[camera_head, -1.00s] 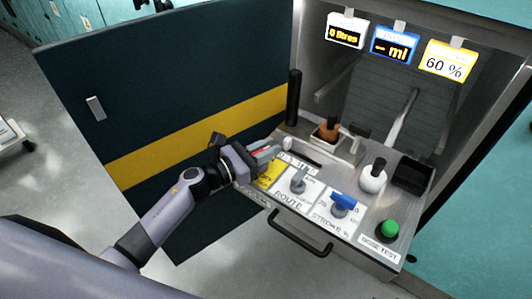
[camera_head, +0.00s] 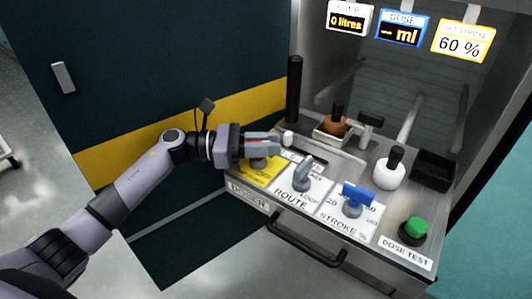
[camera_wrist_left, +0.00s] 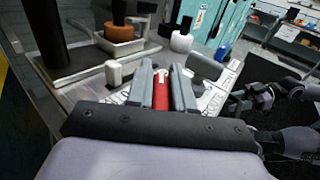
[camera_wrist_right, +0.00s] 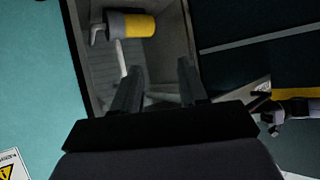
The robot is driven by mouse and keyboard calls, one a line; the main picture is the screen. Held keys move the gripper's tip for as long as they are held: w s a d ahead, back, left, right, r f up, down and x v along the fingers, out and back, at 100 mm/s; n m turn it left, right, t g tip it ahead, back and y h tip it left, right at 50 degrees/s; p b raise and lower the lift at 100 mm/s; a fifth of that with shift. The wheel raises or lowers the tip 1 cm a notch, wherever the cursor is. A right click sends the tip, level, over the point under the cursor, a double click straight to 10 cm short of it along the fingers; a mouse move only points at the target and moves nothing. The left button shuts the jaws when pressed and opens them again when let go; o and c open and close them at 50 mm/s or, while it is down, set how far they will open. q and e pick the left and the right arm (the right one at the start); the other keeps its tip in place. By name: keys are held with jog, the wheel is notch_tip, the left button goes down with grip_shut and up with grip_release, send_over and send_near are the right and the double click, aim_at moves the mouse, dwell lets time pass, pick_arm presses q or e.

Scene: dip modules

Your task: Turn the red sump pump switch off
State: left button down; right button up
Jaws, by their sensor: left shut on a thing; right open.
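The red sump pump switch (camera_wrist_left: 161,90) shows between the two grey fingers in the left wrist view. It stands over the yellow plate (camera_head: 257,172) at the left end of the drawer's control panel. My left gripper (camera_head: 268,146) is shut on the switch and hides most of it in the head view. The yellow plate's lettering is mostly covered, so I cannot read the switch's position. My right gripper (camera_wrist_right: 157,88) is open and empty in the right wrist view, away from the panel; the head view does not show it.
A grey ROUTE knob (camera_head: 303,176), blue STROKE knob (camera_head: 353,199) and green DOSE TEST button (camera_head: 412,231) sit right of the switch. Brown (camera_head: 336,124) and white (camera_head: 390,172) bottles stand behind. The displays (camera_head: 402,30) read 0 litres, – ml and 60 %.

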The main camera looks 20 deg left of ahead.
jog(key=shift+w+a+r, duration=0.1)
jog(key=shift+a, duration=0.1)
dwell(0.4)
pick_arm(q)
jog(key=c, duration=1.1)
grip_release()
notch_tip(320, 180, up, 5)
jog(key=shift+f+p, duration=0.15)
jog(key=shift+p, duration=0.25)
notch_tip(320, 180, up, 15)
jog(key=shift+r+p, duration=0.15)
jog(key=shift+p, duration=1.1)
pick_arm(e)
jog(key=shift+s+d+f+m+g+h, duration=0.15)
jog(key=shift+s+d+f, duration=0.15)
jog(key=shift+d, duration=0.3)
jog(key=shift+s+d+f+m+g+h, duration=0.2)
jog(key=shift+s+d, duration=0.15)
jog(key=shift+d, duration=0.25)
